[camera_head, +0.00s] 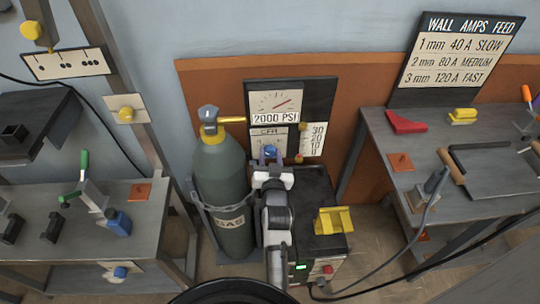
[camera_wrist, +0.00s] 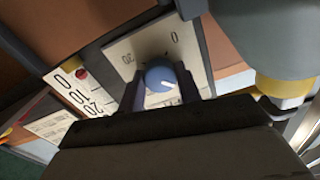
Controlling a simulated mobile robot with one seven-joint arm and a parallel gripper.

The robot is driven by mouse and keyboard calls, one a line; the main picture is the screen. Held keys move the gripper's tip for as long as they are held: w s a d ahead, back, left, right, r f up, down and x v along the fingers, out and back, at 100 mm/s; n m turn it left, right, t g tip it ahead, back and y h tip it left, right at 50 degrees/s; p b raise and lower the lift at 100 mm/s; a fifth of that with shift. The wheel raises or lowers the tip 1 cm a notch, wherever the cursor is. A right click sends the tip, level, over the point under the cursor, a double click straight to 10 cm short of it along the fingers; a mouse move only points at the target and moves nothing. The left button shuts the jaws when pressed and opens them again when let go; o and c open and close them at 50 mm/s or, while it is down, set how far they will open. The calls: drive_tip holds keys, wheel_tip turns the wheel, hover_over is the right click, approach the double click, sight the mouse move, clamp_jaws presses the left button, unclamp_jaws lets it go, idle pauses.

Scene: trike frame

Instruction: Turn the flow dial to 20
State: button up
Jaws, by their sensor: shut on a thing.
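The flow dial is a round blue knob (camera_head: 270,151) on a pale plate marked CFH, below the pressure gauge. In the wrist view the knob (camera_wrist: 158,74) sits between my two dark fingers, its short white mark pointing to the lower right of the picture. My gripper (camera_wrist: 160,88) is shut on the knob; it also shows in the head view (camera_head: 271,166), reaching up from below. The flow scale (camera_head: 314,138) reads 30, 20, 10, 0 downward; it shows tilted in the wrist view (camera_wrist: 85,92). A small red marker (camera_wrist: 81,73) is near the 0 end.
A green gas cylinder (camera_head: 226,185) with a yellow-collared valve stands close left of my arm. The gauge (camera_head: 276,102) above is labelled 2000 PSI. A yellow bracket (camera_head: 333,220) is on the dark machine at right. Benches stand on both sides.

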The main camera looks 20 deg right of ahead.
drive_tip(key=shift+c, duration=1.3)
drive_tip(key=shift+m, duration=0.3)
drive_tip(key=m, duration=0.3)
drive_tip(key=m+p, duration=0.1)
drive_tip(key=m, duration=0.4)
drive_tip(key=shift+r, duration=0.15)
drive_tip(key=m+p, duration=0.1)
drive_tip(key=m, duration=0.3)
drive_tip(key=shift+m+p, duration=0.3)
drive_tip(key=m+p, duration=0.1)
drive_tip(key=m, duration=0.3)
drive_tip(key=shift+m, duration=0.3)
